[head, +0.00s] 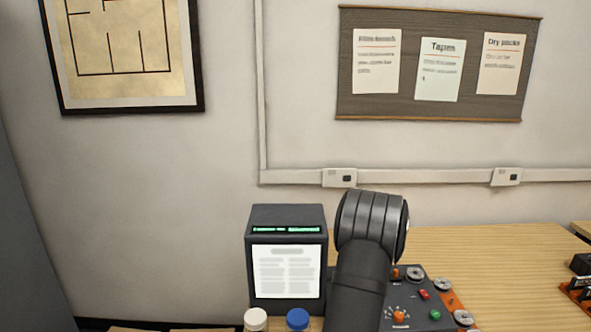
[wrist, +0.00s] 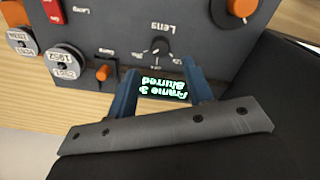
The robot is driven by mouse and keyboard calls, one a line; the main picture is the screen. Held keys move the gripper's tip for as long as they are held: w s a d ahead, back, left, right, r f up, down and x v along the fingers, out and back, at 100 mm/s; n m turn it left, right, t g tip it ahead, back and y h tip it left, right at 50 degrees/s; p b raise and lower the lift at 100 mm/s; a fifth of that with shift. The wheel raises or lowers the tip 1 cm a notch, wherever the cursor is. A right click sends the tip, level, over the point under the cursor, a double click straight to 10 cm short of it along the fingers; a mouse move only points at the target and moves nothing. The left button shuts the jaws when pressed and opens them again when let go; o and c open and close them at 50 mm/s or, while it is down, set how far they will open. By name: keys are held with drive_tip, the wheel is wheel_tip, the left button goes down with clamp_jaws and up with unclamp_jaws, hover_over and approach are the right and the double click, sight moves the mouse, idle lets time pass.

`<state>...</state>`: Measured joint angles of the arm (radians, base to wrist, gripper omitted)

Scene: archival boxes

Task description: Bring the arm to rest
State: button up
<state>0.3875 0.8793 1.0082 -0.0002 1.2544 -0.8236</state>
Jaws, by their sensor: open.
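My gripper (wrist: 163,76) shows in the wrist view, with two blue fingers apart and nothing between them but the view of the panel behind. It is over a dark grey control panel (wrist: 205,28), upside down in that view. A small display reading "Frame 3 Blurred" (wrist: 162,88) shows between the fingers, below a knob marked "Lens" (wrist: 158,47). I cannot tell how far the fingertips are from the panel. In the head view my arm stands in front of the same panel (head: 385,282) and hides its left part; the gripper itself is hidden there.
A dark box with a lit page screen (head: 287,270) stands just left of my arm. A white cap (head: 255,319) and a blue cap (head: 298,319) are at the front. Bare wooden table (head: 500,255) lies to the right, with another orange-and-black device (head: 580,290) at the edge.

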wheel_tip(320, 180, down, 7)
drive_tip(key=shift+r, duration=0.1)
idle(0.5)
wheel_tip(320, 180, up, 18)
wheel_tip(320, 180, down, 18)
drive_tip(key=n, duration=1)
drive_tip(key=shift+n, duration=0.4)
drive_tip(key=shift+r, duration=1.9)
